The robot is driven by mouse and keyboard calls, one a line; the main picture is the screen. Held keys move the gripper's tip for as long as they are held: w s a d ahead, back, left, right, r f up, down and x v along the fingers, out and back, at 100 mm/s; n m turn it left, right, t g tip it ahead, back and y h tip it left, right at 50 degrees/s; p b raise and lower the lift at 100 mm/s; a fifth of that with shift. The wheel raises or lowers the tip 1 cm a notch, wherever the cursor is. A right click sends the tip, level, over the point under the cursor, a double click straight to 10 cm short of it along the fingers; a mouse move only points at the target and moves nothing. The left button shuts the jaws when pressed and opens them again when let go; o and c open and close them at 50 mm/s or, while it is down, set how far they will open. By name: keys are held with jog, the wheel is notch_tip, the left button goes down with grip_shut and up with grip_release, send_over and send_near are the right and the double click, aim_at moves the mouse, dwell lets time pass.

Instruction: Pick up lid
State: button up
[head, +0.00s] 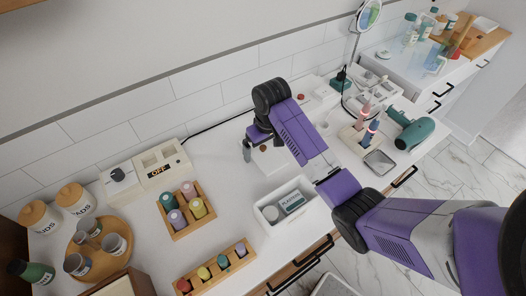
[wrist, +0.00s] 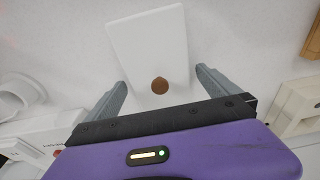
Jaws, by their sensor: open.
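The lid (wrist: 150,40) is a flat white rectangular plate with a round brown knob (wrist: 160,86). It lies on the white counter, and in the head view the lid (head: 279,164) is partly hidden by my arm. My gripper (wrist: 160,78) is open above the lid, with one grey finger on each side of the knob and a gap on both sides. In the head view my gripper (head: 258,150) points down at the lid. I cannot tell the exact height of the fingertips above it.
An open white box (head: 268,199) holding small items stands just in front of the lid. A wooden tray of colored bottles (head: 174,231) is to the left. A pink and a blue brush stand in a holder (head: 350,139) at the right, near a green hairdryer (head: 415,132).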

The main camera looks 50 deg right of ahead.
jog(key=c, duration=1.3)
jog(key=shift+r, duration=0.1)
